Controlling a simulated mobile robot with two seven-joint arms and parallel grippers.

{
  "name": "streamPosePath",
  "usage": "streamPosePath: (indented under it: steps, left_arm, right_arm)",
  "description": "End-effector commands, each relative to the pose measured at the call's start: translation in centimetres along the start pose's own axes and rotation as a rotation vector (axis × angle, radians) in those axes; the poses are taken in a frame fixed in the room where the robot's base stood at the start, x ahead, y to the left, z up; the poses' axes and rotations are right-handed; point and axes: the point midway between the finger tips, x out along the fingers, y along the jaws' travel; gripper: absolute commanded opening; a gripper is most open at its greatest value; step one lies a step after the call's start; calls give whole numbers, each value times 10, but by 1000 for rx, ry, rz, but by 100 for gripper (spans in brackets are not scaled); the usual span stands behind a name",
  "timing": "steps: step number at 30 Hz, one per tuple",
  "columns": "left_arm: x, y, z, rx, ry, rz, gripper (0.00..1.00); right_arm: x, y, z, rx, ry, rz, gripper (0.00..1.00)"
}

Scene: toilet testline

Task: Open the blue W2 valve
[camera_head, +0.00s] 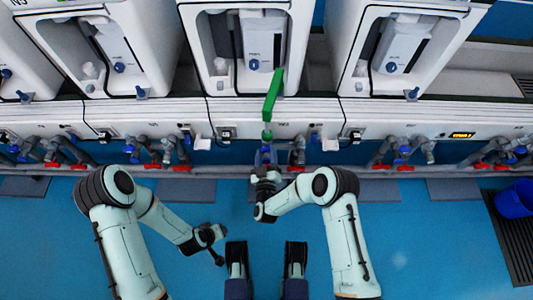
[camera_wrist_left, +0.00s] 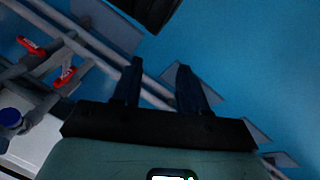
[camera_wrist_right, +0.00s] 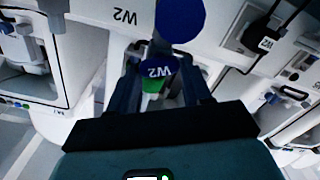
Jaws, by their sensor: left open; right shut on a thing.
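The blue W2 valve (camera_wrist_right: 157,68) shows in the right wrist view, with white W2 lettering on its blue cap and green below it. My right gripper (camera_wrist_right: 160,82) is shut on it, with one dark finger on each side. In the head view my right gripper (camera_head: 266,172) is at the pipe row below the middle station, and its hand hides most of the valve. My left gripper (camera_head: 218,250) is low over the blue floor, away from the pipes. Its fingers are open and empty in the left wrist view (camera_wrist_left: 160,85).
A green bar (camera_head: 272,95) rises in front of the middle white station (camera_head: 218,80). Red handles (camera_head: 182,168) and grey pipes run along the wall on both sides. A blue bucket (camera_head: 514,199) stands at the far right. The floor near my left gripper is clear.

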Motion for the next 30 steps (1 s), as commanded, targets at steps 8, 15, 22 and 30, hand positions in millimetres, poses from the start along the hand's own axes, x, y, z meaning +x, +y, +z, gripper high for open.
streamPosePath:
  steps: [8, 15, 22, 30]
  left_arm:
    - [-8, 2, 13, 2, -39, 1, 43]
    - [-9, 2, 16, 2, -47, 1, 43]
    - [-9, 2, 16, 2, -48, 1, 43]
    - [-9, 2, 15, 2, -47, 1, 43]
  right_arm:
    - [0, 0, 0, -114, -1, 0, 18]
    - [0, 0, 2, -143, -3, 1, 18]
    - [0, 0, 2, -144, -4, 1, 18]
    - [0, 0, 2, -143, -3, 0, 74]
